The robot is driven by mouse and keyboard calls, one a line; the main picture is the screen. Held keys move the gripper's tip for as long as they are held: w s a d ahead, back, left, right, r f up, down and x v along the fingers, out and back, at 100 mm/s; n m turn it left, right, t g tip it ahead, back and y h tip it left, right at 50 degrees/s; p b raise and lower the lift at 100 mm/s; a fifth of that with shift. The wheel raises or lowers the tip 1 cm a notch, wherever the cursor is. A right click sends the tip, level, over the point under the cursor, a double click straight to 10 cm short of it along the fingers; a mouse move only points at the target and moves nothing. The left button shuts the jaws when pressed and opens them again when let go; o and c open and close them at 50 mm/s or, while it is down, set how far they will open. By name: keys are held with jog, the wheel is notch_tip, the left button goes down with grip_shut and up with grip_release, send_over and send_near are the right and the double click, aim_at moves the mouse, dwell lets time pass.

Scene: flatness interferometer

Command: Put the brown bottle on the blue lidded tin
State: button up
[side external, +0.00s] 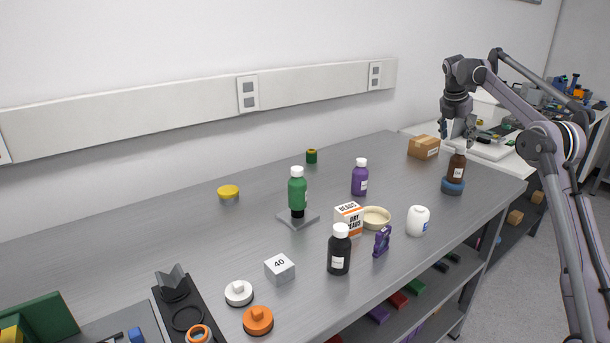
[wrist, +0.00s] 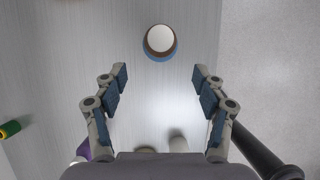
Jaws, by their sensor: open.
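The brown bottle (side external: 456,168) with a white cap and pale label stands upright on the blue lidded tin (side external: 453,187), near the right end of the bench. In the wrist view the bottle's white cap (wrist: 160,39) shows from above, with a rim of brown and the blue tin (wrist: 171,57) around it. My gripper (side external: 457,131) is open and empty, just above the bottle. In the wrist view my gripper (wrist: 160,78) has its fingers spread wide, and the bottle lies beyond the fingertips, not between them.
A cardboard box (side external: 424,147) stands behind the bottle to the left. A white jar (side external: 418,221) and a purple bottle (side external: 360,177) stand further left. The bench's front edge (side external: 497,226) runs close to the tin. Bare bench lies around the tin.

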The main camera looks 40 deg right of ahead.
jog(key=s+a+r+m+t, duration=0.1)
jog(key=a+m, duration=0.2)
jog(key=a, duration=0.6)
jog(key=s+a+r+m+t+y, duration=0.1)
jog(key=a+m+t, duration=0.15)
jog(key=a, duration=0.55)
jog(key=s+a+r+m+t, duration=0.1)
jog(key=s+a+m, duration=0.15)
jog(key=a, duration=0.65)
jog(key=s+a+f+m+t+y, duration=0.1)
jog(key=s+a+f+m, duration=0.4)
jog(key=a, duration=0.4)
jog(key=s+a+f+m+t+y, duration=0.1)
jog(key=s+a+f+m+y, duration=0.1)
jog(key=s+a+f+m, duration=0.3)
jog(key=s+a+f, duration=0.2)
jog(key=s+a, duration=0.2)
jog(key=s, duration=0.1)
jog(key=shift+f+t+y, duration=0.25)
jog(key=shift+t+y, duration=0.05)
jog(key=shift+t, duration=0.05)
